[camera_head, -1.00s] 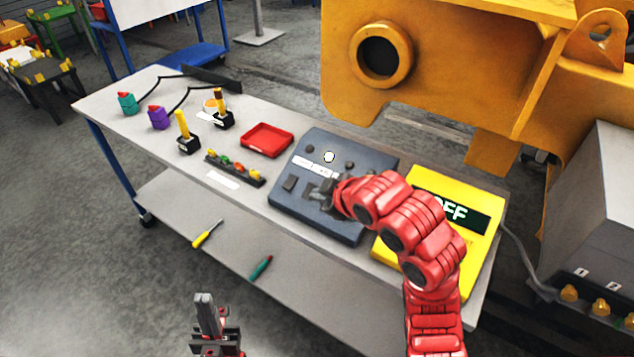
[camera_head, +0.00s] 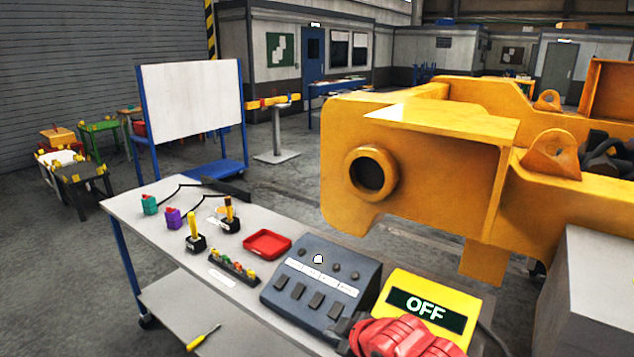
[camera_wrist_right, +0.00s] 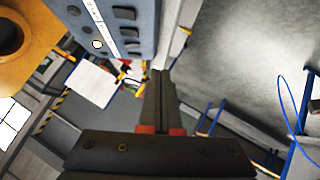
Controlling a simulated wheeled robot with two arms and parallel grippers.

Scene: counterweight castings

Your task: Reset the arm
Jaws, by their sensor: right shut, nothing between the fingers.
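My right arm (camera_head: 405,338), red, shows at the bottom edge of the head view, in front of the blue-grey button panel (camera_head: 335,270) and the yellow box (camera_head: 455,288) with a green OFF display. My right gripper (camera_wrist_right: 160,78) is shut and empty in the right wrist view, its two dark fingers together. In the head view only a dark bit of it shows near the panel's lower right corner. In the wrist view the button panel (camera_wrist_right: 143,30) is at the top, beside the fingers. I cannot tell the gap between them. My left gripper is not in view.
The bench (camera_head: 130,208) also holds a red tray (camera_head: 268,243), two joysticks (camera_head: 194,235), a strip of coloured knobs (camera_head: 233,268), and teal and purple plugs (camera_head: 173,217). A large yellow casting (camera_head: 420,150) stands behind. A grey cabinet (camera_head: 595,290) is at right.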

